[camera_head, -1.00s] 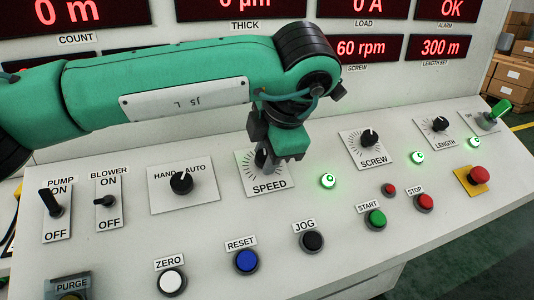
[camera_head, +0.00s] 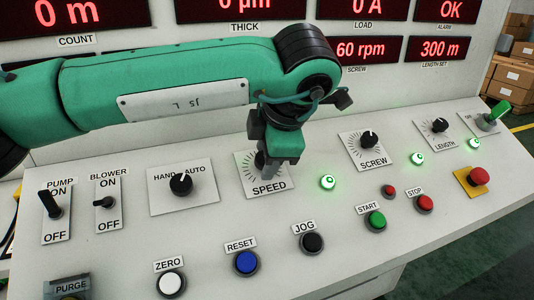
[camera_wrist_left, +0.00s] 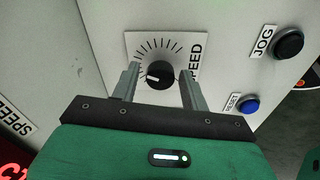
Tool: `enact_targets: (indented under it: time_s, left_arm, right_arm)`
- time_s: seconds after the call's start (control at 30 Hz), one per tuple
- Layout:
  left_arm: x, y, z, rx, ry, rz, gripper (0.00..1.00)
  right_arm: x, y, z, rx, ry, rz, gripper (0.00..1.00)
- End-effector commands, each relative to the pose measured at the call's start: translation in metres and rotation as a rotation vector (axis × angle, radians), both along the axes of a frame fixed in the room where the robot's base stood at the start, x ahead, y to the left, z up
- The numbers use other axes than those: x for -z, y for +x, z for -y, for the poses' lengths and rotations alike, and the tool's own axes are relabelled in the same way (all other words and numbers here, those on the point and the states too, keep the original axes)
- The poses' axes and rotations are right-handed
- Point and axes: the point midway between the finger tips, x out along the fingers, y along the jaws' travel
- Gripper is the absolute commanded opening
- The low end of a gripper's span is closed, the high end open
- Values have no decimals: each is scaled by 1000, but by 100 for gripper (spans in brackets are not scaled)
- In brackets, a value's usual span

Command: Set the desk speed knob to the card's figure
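The black SPEED knob (camera_wrist_left: 159,74) sits on its white dial plate (camera_wrist_left: 138,42) in the left wrist view, with a pale pointer mark and scale ticks around it. In the head view the SPEED plate (camera_head: 270,187) shows, but my gripper hides the knob. My left gripper (camera_wrist_left: 160,88) is open, with one finger on each side of the knob and gaps to it. In the head view the left gripper (camera_head: 264,170) points down over the SPEED plate. No figure card is readable in these views. My right gripper is not in view.
The HAND/AUTO knob (camera_head: 181,184) is left of SPEED and the SCREW knob (camera_head: 369,139) is right. A lit green lamp (camera_head: 327,182) is close by. ZERO (camera_head: 171,283), RESET (camera_head: 247,262) and JOG (camera_head: 312,242) buttons line the front. Displays stand behind.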

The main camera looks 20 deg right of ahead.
Motion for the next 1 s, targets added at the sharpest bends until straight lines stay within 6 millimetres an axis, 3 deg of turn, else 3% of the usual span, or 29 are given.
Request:
enact_targets:
  time_s: [0.43,1.0]
  left_arm:
    - [-9,-4,1,0,1,1,52]
    - [-109,-56,11,0,0,1,52]
  right_arm:
    - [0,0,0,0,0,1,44]
    - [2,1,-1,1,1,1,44]
